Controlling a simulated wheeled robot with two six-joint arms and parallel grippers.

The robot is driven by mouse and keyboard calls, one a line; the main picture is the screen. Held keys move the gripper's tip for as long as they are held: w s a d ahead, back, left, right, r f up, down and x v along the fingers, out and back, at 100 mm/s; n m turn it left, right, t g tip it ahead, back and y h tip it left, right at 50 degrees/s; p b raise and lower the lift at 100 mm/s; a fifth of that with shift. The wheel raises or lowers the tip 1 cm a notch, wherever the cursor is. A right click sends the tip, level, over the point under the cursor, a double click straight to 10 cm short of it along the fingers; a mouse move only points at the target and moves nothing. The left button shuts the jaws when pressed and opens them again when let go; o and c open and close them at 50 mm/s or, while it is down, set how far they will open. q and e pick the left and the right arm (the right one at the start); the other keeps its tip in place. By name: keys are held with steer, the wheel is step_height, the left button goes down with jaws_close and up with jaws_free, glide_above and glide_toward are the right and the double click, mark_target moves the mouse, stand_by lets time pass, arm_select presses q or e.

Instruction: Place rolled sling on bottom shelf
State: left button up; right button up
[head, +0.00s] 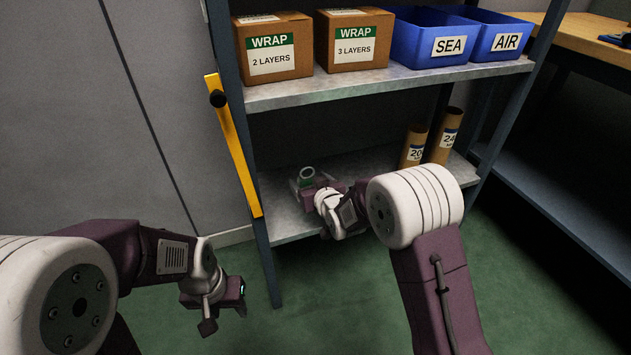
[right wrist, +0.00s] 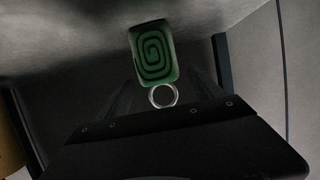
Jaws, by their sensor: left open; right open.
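The rolled sling (head: 305,178) is a green roll with a pale ring, on the bottom shelf (head: 283,222) near its left end. In the right wrist view the sling (right wrist: 153,52) shows its spiral end, with the metal ring (right wrist: 163,96) beside it. My right gripper (head: 316,187) is open at the sling, low over the bottom shelf. Its dark fingers show faintly either side of the ring; contact with the sling cannot be told. My left gripper (head: 226,304) is open and empty, left of the rack above the green floor.
The upper shelf (head: 390,82) holds two WRAP boxes (head: 272,47) and blue SEA and AIR bins (head: 432,38). Two cardboard tubes (head: 414,146) stand right on the bottom shelf. A yellow bar (head: 233,145) lines the left post. A bench (head: 570,35) stands right.

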steer(key=p+v, duration=0.2)
steer(key=v, duration=0.5)
steer(key=shift+p, duration=0.3)
steer(key=s+d+f+m+g+h, duration=0.25)
steer(key=s+d+f+g, duration=0.3)
steer(key=s+d, duration=0.5)
steer(key=s+d+g+h, duration=0.1)
steer(key=s+d+g, duration=0.1)
steer(key=s, duration=0.6)
steer(key=s+d+m+g, duration=0.1)
steer(key=s+d+g, duration=0.1)
steer(key=s+g, duration=0.2)
steer(key=s+f, duration=0.1)
steer(key=s, duration=0.2)
steer(key=shift+s+g+h, duration=0.35)
steer(key=shift+r, duration=0.1)
